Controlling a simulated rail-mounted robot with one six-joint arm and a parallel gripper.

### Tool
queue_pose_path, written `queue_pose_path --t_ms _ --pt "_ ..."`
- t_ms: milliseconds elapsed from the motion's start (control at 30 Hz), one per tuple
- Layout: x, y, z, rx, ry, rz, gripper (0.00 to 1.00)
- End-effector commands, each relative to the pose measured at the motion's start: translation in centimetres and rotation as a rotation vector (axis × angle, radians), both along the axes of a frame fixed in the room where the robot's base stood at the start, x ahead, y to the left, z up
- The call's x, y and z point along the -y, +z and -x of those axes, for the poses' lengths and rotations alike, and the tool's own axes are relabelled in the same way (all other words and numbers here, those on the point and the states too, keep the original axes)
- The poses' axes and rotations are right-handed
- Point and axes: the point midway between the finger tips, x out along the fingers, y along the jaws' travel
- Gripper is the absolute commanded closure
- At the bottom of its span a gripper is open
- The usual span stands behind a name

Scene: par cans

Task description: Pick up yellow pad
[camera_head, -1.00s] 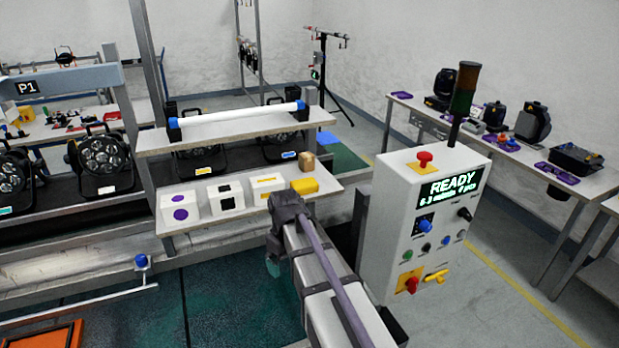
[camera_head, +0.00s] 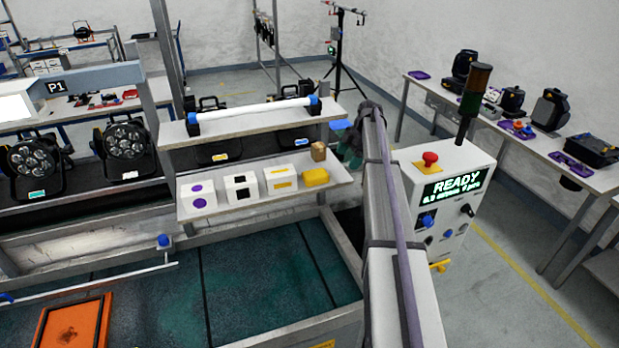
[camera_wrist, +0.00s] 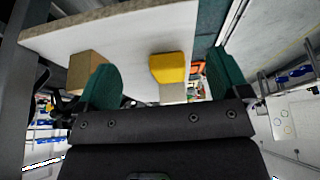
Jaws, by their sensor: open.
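The yellow pad (camera_head: 315,177) is a small yellow block at the right end of the lower shelf (camera_head: 240,205). It also shows in the wrist view (camera_wrist: 167,67), near the shelf edge and between my green fingertips in the picture. My gripper (camera_head: 349,150) is just right of the shelf end in the head view. In the wrist view my gripper (camera_wrist: 165,85) is open with nothing held; the pad appears beyond the fingers, and I cannot tell the exact gap.
A brown block (camera_head: 318,151) stands behind the pad; it shows near the left finger in the wrist view (camera_wrist: 86,70). White boxes marked yellow (camera_head: 281,180), black (camera_head: 241,188) and purple (camera_head: 198,195) line the shelf to the left. A control box (camera_head: 447,190) stands right of my arm.

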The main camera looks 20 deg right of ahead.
Motion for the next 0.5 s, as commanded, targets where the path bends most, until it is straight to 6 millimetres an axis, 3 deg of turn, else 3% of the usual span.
queue_pose_path --t_ms 300,500 --pt "-8.2 0.0 -0.4 -0.002 0.002 0.002 0.06" --pt "-10.1 0.0 -0.7 -0.002 -0.001 0.002 0.06"
